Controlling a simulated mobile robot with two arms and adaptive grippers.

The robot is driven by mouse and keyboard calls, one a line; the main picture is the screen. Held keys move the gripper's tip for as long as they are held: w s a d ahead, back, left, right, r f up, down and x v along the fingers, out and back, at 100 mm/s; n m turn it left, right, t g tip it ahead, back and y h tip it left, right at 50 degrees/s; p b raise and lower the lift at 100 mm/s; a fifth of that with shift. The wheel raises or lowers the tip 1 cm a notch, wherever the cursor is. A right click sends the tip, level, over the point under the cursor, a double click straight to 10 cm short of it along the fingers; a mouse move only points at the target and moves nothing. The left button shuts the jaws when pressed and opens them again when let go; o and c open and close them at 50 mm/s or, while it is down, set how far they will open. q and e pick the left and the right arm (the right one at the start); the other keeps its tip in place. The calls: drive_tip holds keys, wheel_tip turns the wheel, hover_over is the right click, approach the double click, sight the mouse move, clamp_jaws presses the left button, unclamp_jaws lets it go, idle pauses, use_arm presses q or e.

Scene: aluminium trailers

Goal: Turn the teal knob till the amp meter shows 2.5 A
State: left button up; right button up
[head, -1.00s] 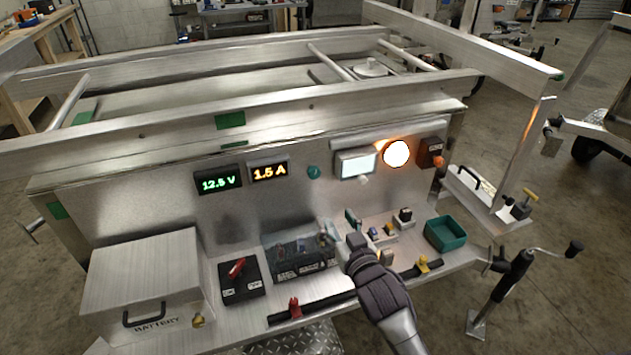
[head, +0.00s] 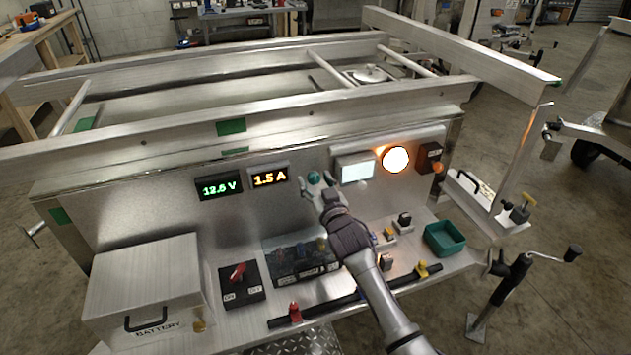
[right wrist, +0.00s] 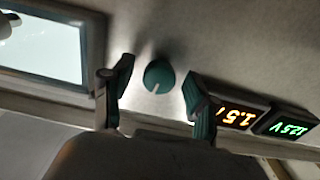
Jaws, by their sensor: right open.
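The teal knob (head: 314,178) is on the upright metal panel, right of the amp meter (head: 269,178), which reads 1.5 A in orange. In the right wrist view the knob (right wrist: 159,76) is round with a white pointer line. My right gripper (head: 321,190) is open just in front of and below the knob. In the right wrist view its two fingers (right wrist: 157,92) stand apart, one on each side of the knob, with gaps showing between them and it. The amp meter (right wrist: 236,115) is partly hidden by a finger there. My left gripper is not in view.
The green volt meter (head: 219,187) is left of the amp meter. A lit white screen (head: 356,169) and a glowing round lamp (head: 396,159) are right of the knob. Below are a battery box (head: 145,285), a red switch (head: 239,280) and a teal tray (head: 445,238).

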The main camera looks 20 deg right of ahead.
drive_tip(key=shift+w, duration=0.1)
clamp_jaws()
idle(0.3)
drive_tip(key=shift+m, duration=0.3)
drive_tip(key=m+p, duration=0.1)
drive_tip(key=m, duration=0.2)
drive_tip(key=shift+m, duration=0.3)
drive_tip(key=shift+m+p, duration=0.65)
drive_tip(key=shift+m, duration=1.65)
unclamp_jaws()
